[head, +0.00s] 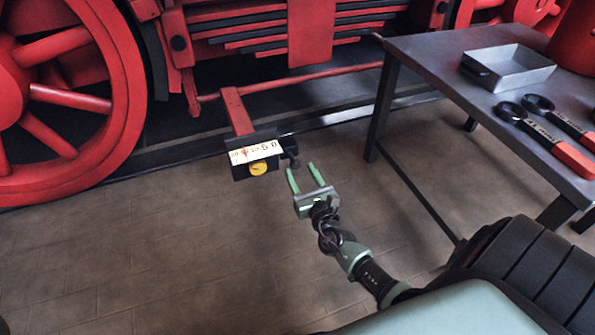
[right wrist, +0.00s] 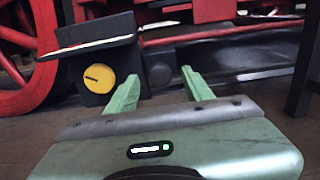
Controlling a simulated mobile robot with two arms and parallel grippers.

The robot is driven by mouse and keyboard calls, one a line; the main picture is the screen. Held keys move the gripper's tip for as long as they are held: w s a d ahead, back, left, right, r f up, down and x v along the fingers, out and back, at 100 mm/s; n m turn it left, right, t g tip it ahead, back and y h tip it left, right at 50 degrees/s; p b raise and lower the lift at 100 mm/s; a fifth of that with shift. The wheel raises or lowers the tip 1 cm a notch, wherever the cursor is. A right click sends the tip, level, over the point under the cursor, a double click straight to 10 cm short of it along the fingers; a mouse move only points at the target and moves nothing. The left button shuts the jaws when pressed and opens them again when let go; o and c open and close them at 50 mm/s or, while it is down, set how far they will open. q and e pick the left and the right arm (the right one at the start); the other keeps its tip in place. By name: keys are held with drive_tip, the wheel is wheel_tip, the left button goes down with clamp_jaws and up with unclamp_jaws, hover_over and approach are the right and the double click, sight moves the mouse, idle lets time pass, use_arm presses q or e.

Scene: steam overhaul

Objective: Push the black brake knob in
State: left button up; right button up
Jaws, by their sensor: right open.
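The black brake knob (head: 292,158) sticks out at the right end of a small black control box (head: 240,172) in the head view. In the right wrist view the knob's round dark face (right wrist: 160,74) shows between and beyond my fingertips. My right gripper (head: 300,169) is open with its two green fingers pointing at the knob, just short of it. The gripper also shows in the right wrist view (right wrist: 159,77), with nothing between the fingers. My left gripper is not in view.
A yellow dial (head: 258,169) and a white scale plate (head: 255,152) are on the box, left of the knob. A red wheel (head: 60,105) stands at the left. A grey table (head: 428,70) with a tray (head: 508,68) and wrenches stands at the right. The floor around my gripper is clear.

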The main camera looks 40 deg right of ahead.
sight(294, 162)
drive_tip(key=shift+b+x, duration=0.3)
drive_tip(key=shift+x, duration=1.15)
clamp_jaws()
idle(0.3)
